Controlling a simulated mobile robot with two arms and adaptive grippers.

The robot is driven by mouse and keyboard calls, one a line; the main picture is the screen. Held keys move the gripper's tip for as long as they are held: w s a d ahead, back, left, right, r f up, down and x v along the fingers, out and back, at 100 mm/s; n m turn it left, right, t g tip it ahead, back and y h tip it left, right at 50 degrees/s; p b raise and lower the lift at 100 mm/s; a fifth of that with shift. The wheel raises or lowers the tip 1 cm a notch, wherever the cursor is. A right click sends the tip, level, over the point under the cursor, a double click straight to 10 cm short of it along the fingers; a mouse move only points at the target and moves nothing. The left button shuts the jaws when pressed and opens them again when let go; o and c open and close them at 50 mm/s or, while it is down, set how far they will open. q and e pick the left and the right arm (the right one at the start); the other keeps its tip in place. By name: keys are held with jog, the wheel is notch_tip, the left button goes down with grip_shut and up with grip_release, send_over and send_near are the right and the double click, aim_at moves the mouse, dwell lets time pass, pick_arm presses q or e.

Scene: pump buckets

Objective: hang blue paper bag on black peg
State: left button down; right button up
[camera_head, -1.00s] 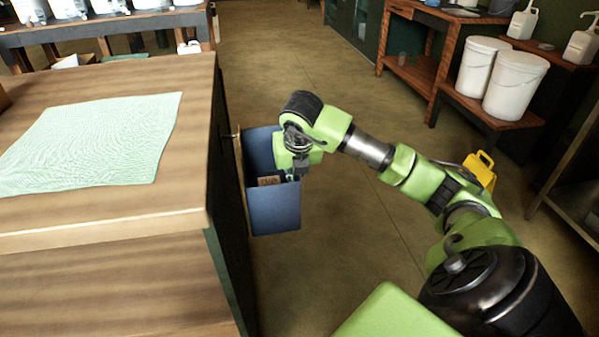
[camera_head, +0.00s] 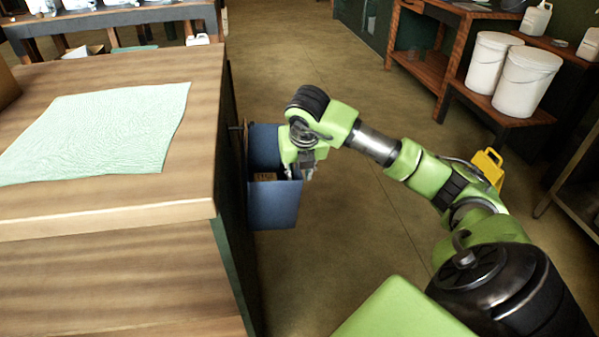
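The blue paper bag (camera_head: 273,207) is upright against the dark side of the wooden counter, high above the floor. A small brown patch shows inside its open top. The black peg (camera_head: 236,128) sticks out of the counter's side at the bag's upper left edge. I cannot make out the bag's handle or whether it is around the peg. My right gripper (camera_head: 299,171) points down at the bag's right upper edge. Its fingers look apart, with no part of the bag clearly between them. My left gripper is not in view.
The wooden counter (camera_head: 110,215) fills the left, with a pale green cloth (camera_head: 100,130) on top. Two white buckets (camera_head: 525,80) stand on a low shelf at the right. A yellow object (camera_head: 487,166) is behind my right arm. The floor between is clear.

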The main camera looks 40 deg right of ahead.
jog(key=v, duration=1.2)
jog(key=shift+d+r, duration=0.1)
